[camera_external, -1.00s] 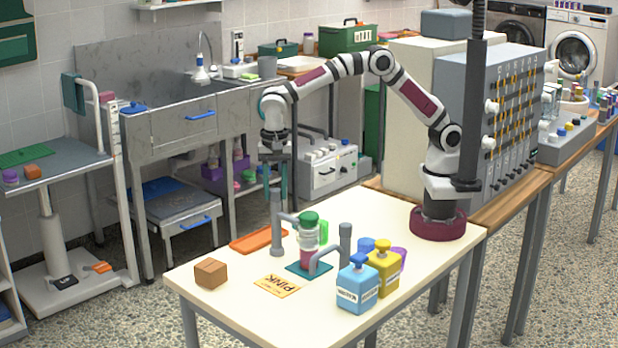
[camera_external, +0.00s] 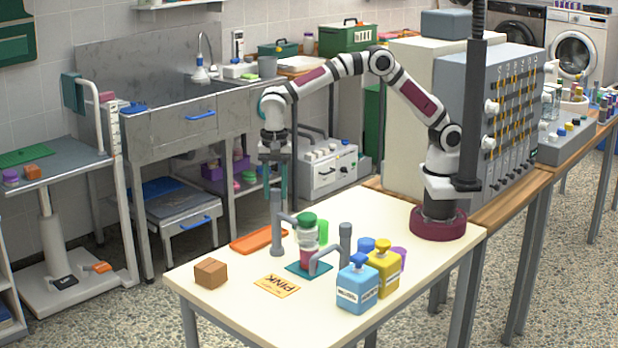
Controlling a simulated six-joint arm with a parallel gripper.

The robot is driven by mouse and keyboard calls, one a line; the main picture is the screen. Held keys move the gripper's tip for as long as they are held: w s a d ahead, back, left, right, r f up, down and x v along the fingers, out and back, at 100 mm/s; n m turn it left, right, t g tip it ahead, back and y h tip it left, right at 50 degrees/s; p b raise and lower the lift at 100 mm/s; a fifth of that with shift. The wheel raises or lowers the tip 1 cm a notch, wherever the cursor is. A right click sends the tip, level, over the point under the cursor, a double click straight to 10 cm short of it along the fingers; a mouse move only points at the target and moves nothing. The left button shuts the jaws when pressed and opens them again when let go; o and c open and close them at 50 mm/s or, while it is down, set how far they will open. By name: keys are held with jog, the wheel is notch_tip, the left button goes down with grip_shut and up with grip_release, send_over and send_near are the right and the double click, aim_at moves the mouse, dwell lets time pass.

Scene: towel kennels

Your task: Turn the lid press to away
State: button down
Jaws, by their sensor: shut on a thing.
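A jar (camera_external: 308,240) with a green lid (camera_external: 308,220) and pink contents stands upright on a teal mat (camera_external: 296,268) on the cream table. The lid press appears to be the grey post (camera_external: 276,240) left of the jar, with a short arm (camera_external: 288,218) pointing toward the lid. Whether that arm touches the lid I cannot tell. My gripper (camera_external: 276,193) points down, its teal fingers shut on the top of this post. A second grey post (camera_external: 345,240) stands right of the jar, its bent arm reaching toward the jar's lower side.
Blue (camera_external: 357,285) and yellow (camera_external: 382,268) bottles and cups stand to the right. A green object (camera_external: 323,232) is behind the jar.

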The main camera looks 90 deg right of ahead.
jog(key=m, duration=0.3)
jog(key=shift+m, duration=0.4)
jog(key=m, duration=0.4)
jog(key=shift+m, duration=0.3)
jog(key=m, duration=0.5)
jog(key=shift+d, duration=0.1)
jog(key=shift+m, duration=1.9)
jog(key=shift+c, duration=2.4)
grip_release()
